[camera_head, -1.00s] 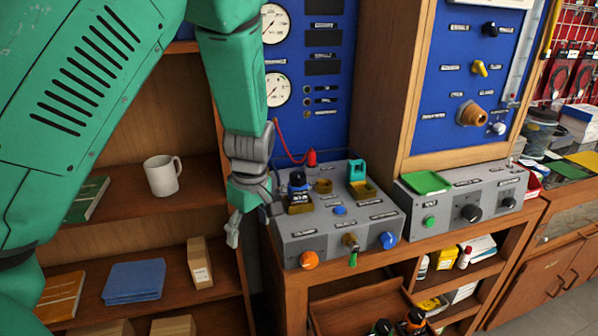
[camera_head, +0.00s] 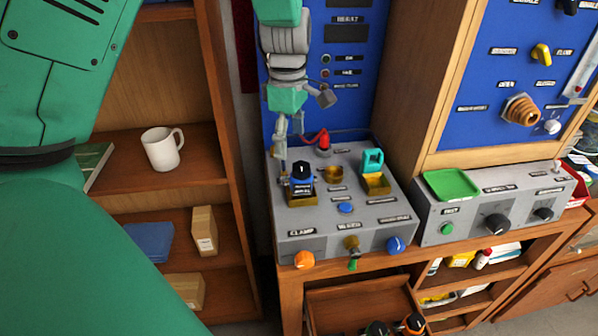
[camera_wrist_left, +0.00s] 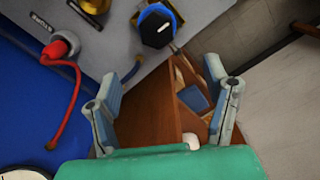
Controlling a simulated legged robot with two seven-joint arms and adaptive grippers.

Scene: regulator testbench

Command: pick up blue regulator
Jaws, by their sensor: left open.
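The blue regulator (camera_head: 301,173), with a black top and a blue ring, stands upright in a brass holder (camera_head: 301,192) at the left of the grey testbench. In the left wrist view the regulator (camera_wrist_left: 157,27) is at the top, with its dark cap towards the camera. My left gripper (camera_head: 285,148) is just behind and left of the regulator in the head view, fingers hanging down. In the left wrist view its fingers (camera_wrist_left: 162,82) are spread with nothing between them, and the regulator lies beyond the tips. My right gripper is not in view.
A red plug (camera_head: 324,141) with a red hose stands behind the regulator. A teal part (camera_head: 372,160) sits in another brass holder to the right. An open drawer (camera_head: 345,308) below holds dark-topped parts. A shelf with a white mug (camera_head: 161,149) is at left.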

